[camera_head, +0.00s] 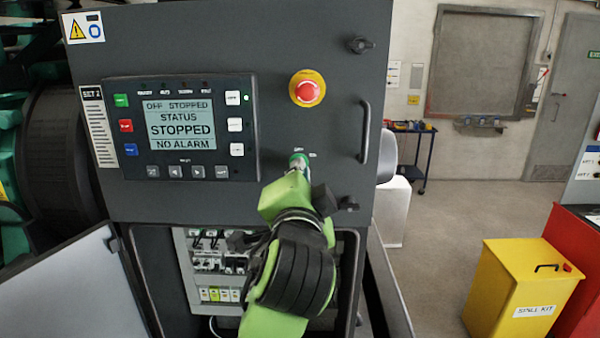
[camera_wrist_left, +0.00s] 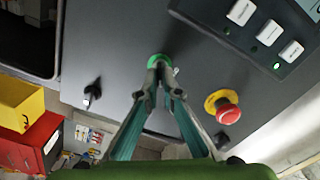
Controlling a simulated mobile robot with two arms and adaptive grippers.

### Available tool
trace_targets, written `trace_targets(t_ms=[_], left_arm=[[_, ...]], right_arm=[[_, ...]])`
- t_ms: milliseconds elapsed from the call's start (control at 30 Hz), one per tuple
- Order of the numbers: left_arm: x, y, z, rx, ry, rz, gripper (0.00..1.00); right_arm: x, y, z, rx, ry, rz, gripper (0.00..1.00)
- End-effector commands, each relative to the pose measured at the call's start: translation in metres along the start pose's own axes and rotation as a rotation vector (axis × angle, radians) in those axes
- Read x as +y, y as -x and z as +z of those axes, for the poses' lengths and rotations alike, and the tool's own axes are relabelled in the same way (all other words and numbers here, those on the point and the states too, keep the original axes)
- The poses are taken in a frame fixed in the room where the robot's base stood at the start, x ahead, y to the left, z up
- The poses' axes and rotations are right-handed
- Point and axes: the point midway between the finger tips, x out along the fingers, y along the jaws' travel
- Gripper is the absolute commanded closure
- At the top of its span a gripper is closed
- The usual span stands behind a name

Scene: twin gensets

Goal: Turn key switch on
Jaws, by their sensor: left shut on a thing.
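The key switch (camera_head: 299,158) is on the dark cabinet panel, right of the display and below the red emergency stop. Only a green and pale part of it shows past my gripper, with small labels above it. In the left wrist view the key switch (camera_wrist_left: 157,60) shows as a green ring at the fingertips. My left gripper (camera_head: 299,169) reaches it from below. Its fingers (camera_wrist_left: 158,70) meet there, shut on the key switch. The key and its exact angle are hidden by the fingers. My right gripper is in neither view.
The emergency stop (camera_head: 307,89) juts out close above the key switch. The controller display (camera_head: 181,125) reads STOPPED and NO ALARM. A handle (camera_head: 365,132) and latches are at right. An open compartment (camera_head: 207,262) lies below. A yellow spill kit box (camera_head: 520,287) stands right.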

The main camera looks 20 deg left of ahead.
Motion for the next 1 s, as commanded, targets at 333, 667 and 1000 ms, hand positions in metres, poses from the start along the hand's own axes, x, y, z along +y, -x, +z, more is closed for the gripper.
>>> trace_targets(t_ms=[333,667,1000], left_arm=[[-0.004,-0.0005,-0.0003,0.001,-0.028,-0.01,1.0],[-0.0038,-0.0004,-0.0005,0.001,-0.027,-0.009,0.78],[-0.0015,0.0029,-0.0005,0.002,-0.026,-0.004,0.78]], right_arm=[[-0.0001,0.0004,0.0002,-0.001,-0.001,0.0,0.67],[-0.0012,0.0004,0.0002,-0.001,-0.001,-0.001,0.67],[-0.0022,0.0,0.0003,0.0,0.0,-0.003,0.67]])
